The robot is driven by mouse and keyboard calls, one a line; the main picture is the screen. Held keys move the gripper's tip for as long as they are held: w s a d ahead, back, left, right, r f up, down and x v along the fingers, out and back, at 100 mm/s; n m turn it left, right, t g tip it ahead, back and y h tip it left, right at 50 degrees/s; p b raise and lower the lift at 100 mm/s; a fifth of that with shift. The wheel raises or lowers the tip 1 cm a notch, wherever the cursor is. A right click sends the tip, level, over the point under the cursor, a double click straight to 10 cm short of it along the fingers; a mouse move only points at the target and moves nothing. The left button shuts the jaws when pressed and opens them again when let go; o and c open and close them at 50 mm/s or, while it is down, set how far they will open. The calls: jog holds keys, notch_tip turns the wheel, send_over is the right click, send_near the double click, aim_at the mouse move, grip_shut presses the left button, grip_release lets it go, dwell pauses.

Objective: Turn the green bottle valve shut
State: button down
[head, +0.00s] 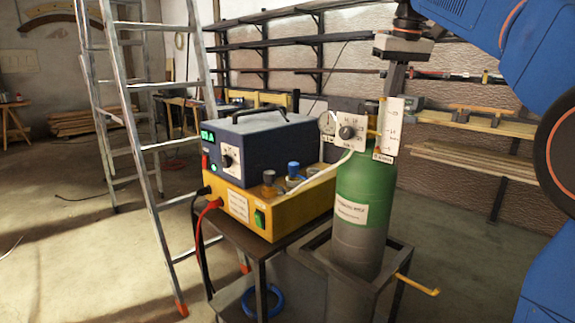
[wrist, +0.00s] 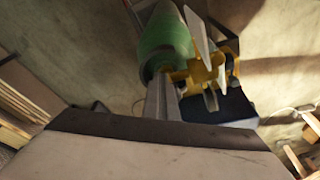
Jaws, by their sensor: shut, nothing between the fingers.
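The green bottle (head: 365,190) stands upright with a paper label in a dark frame. Its top also shows in the wrist view (wrist: 165,35). A gauge and a white panel with a black knob (head: 347,132) are at its top. Beside them is an upright white scale plate (head: 393,125) with a brass-yellow part (head: 381,118) at its left edge. The wrist view shows yellow fittings (wrist: 207,73) beside the bottle's top. I cannot make out the valve's handwheel. My gripper (head: 391,92) points down just above the plate, its fingers together and empty; contact cannot be told.
A dark blue power unit (head: 265,145) sits on a yellow box (head: 250,208) left of the bottle, on a dark cart. An aluminium ladder (head: 140,120) stands further left. A yellow handle (head: 418,286) sticks out low at right. Shelves with boards (head: 480,160) line the back wall.

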jog(key=shift+s+a, duration=0.35)
jog(key=shift+a, duration=0.45)
jog(key=shift+a, duration=0.8)
dwell(0.3)
jog(key=shift+s, duration=0.2)
notch_tip(320, 180, up, 6)
jog(key=shift+s, duration=0.25)
dwell(0.6)
jog(key=w+d+f, duration=0.1)
jog(key=d+f, duration=0.2)
jog(key=f, duration=0.3)
jog(key=shift+w+d, duration=0.15)
jog(key=shift+w, duration=0.15)
dwell(0.5)
